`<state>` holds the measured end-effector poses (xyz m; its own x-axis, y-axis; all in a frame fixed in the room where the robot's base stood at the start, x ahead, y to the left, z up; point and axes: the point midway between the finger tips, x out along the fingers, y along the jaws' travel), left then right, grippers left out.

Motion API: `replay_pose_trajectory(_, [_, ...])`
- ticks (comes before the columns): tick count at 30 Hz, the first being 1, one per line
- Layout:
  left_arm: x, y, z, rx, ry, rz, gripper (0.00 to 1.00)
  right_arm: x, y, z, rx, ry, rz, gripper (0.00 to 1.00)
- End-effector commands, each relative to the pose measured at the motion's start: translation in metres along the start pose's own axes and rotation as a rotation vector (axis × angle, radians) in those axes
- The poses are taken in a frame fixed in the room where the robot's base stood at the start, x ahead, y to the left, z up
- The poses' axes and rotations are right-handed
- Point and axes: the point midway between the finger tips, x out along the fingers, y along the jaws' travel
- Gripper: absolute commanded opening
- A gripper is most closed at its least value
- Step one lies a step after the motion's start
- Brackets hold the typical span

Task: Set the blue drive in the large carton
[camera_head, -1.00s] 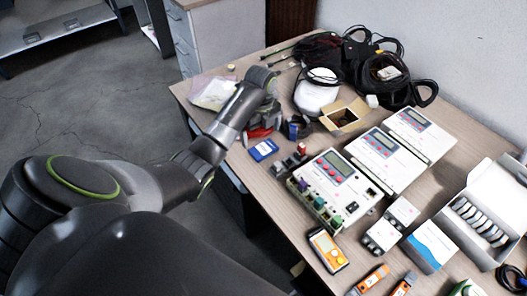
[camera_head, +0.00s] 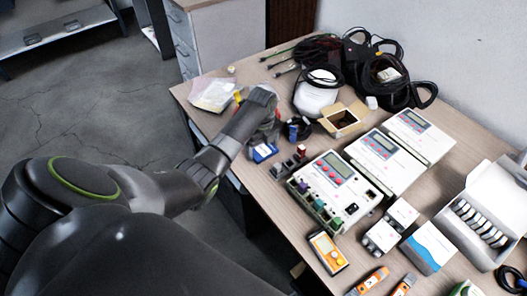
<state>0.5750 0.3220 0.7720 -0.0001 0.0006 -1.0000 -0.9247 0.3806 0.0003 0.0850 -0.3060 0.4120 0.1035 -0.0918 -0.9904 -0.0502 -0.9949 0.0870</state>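A flat blue piece with a white mark, which looks like the blue drive (camera_head: 263,153), lies on the table near its left edge. My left arm reaches over the table, and its gripper (camera_head: 266,137) is just above the far side of the drive. The wrist hides most of the fingers, so I cannot tell whether they are open or touch the drive. The open white carton (camera_head: 486,222) at the right is the largest box and holds a row of round pieces. A smaller open brown carton (camera_head: 344,119) stands behind the drive. My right gripper is out of view.
A small blue upright item (camera_head: 293,131) stands just right of the drive. White meter units (camera_head: 329,186) fill the middle of the table. Black cables (camera_head: 385,75) and a white round device (camera_head: 316,92) lie at the back. An orange meter (camera_head: 327,251) is near the front edge.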

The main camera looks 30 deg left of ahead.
Motion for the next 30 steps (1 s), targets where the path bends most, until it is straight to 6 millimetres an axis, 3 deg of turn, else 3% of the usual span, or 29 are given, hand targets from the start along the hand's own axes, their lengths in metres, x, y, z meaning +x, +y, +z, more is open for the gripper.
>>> replay_pose_trajectory(1, [0.000, 0.000, 0.000, 0.000, 0.000, 0.000, 0.74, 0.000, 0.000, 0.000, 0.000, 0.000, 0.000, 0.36])
replay_pose_trajectory(6, [-0.001, 0.000, 0.000, 0.000, 0.000, 0.000, 0.53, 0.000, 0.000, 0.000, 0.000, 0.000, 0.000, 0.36])
replay_pose_trajectory(14, [-0.006, -0.001, 0.001, 0.000, -0.001, -0.003, 0.52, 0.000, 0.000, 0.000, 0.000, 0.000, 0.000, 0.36])
replay_pose_trajectory(24, [-0.068, -0.001, 0.001, 0.001, -0.002, -0.005, 0.52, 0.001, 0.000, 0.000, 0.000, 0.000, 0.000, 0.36])
replay_pose_trajectory(30, [-0.095, -0.001, 0.001, -0.001, -0.001, -0.003, 0.52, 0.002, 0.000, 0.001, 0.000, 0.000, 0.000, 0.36])
